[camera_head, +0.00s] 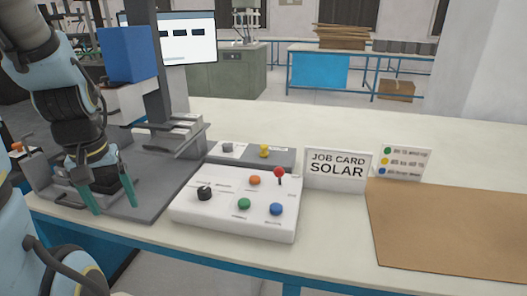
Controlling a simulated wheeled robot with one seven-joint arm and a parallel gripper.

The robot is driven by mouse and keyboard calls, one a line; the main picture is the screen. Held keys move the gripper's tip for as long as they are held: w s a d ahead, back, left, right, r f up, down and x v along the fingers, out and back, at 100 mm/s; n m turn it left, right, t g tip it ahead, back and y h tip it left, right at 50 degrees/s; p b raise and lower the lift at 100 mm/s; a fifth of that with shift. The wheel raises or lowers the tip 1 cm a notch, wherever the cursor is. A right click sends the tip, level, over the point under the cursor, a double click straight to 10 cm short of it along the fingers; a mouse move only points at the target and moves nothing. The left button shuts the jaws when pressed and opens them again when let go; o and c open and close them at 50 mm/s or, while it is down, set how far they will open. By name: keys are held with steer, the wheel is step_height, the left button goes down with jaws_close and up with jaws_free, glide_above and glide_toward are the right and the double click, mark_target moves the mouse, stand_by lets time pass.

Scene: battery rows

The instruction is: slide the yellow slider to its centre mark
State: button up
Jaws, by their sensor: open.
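The yellow slider (264,151) is a small yellow knob on the right part of a low grey panel (246,157) at the back of the table. A grey knob (228,147) sits to its left on the same panel. The centre mark is too small to make out. My gripper (109,198) is at the left, pointing down with its green fingers apart and nothing visible between them. It is well to the left of the yellow slider and nearer the camera.
A white control box (222,218) with several coloured buttons, a black knob and a red-topped lever (279,173) stands in front of the panel. A job card sign (337,168) reading SOLAR stands to the right. A grey machine with a blue head (128,54) stands beside my arm. A brown mat (450,227) lies clear at right.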

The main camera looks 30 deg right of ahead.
steer(key=shift+c, duration=0.5)
steer(key=shift+m, duration=0.4)
steer(key=w+d, duration=0.4)
steer(key=w+d+r, duration=0.1)
steer(key=w+d, duration=0.1)
steer(key=shift+w+d+b, duration=0.15)
steer(key=shift+w+b, duration=0.2)
steer(key=shift+w, duration=0.05)
steer(key=shift+c, duration=0.4)
steer(key=m+t+h+b, duration=0.1)
steer(key=m+t+b, duration=0.1)
steer(key=t, duration=0.1)
glide_toward(264, 146)
steer(key=p+x, duration=0.3)
steer(key=x, duration=0.5)
steer(key=shift+w, duration=0.1)
